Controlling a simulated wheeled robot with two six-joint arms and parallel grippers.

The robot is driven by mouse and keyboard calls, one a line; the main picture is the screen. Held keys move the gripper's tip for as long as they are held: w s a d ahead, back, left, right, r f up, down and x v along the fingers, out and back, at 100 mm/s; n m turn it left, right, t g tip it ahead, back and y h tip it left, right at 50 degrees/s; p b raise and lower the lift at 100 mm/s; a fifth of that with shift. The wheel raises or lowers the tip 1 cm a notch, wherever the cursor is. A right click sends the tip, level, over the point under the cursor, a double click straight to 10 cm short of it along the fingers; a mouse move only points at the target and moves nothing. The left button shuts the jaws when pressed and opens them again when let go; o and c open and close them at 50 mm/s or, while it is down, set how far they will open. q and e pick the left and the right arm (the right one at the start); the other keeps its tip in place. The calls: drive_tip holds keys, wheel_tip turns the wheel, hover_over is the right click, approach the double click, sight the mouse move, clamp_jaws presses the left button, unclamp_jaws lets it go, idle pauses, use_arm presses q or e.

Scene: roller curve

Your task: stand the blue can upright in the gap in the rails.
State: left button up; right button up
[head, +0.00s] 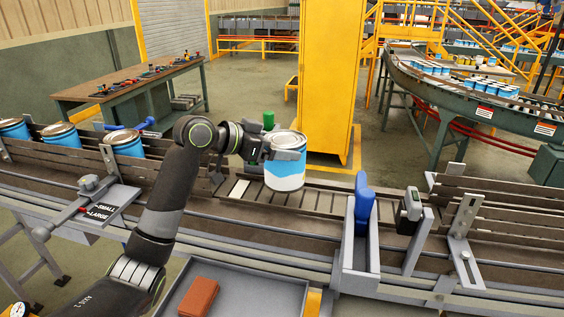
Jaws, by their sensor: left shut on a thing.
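The blue can (285,172), with a white label and a grey lid, is upright in the head view. My left gripper (280,146) is shut on its upper part. The can appears just above or at the roller bed; I cannot tell whether its base touches. The gap in the rails (310,197) is the open stretch of rollers around and to the right of the can, with a pale plate (238,189) at its left. My right gripper is not in view.
More blue cans (125,142) stand between the rails at left. A blue paddle (363,197) and a black sensor (410,207) stand right of the gap. A lever with a SMALL/LARGE plate (105,212) is at front left. A tray (250,294) holds a red-brown block (198,297).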

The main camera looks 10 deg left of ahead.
sight(279, 163)
use_arm(q)
drive_tip(key=shift+f, duration=0.25)
drive_tip(key=shift+d+f, duration=0.1)
drive_tip(key=shift+f, duration=0.2)
drive_tip(key=f, duration=0.1)
drive_tip(key=f+p, duration=0.1)
drive_tip(key=f, duration=0.1)
drive_tip(key=shift+w+d+f+p, duration=0.1)
drive_tip(key=shift+w+d+p, duration=0.1)
drive_tip(key=shift+d+p, duration=0.1)
drive_tip(key=shift+a+f, duration=0.15)
drive_tip(key=shift+f, duration=0.05)
drive_tip(key=shift+s, duration=0.1)
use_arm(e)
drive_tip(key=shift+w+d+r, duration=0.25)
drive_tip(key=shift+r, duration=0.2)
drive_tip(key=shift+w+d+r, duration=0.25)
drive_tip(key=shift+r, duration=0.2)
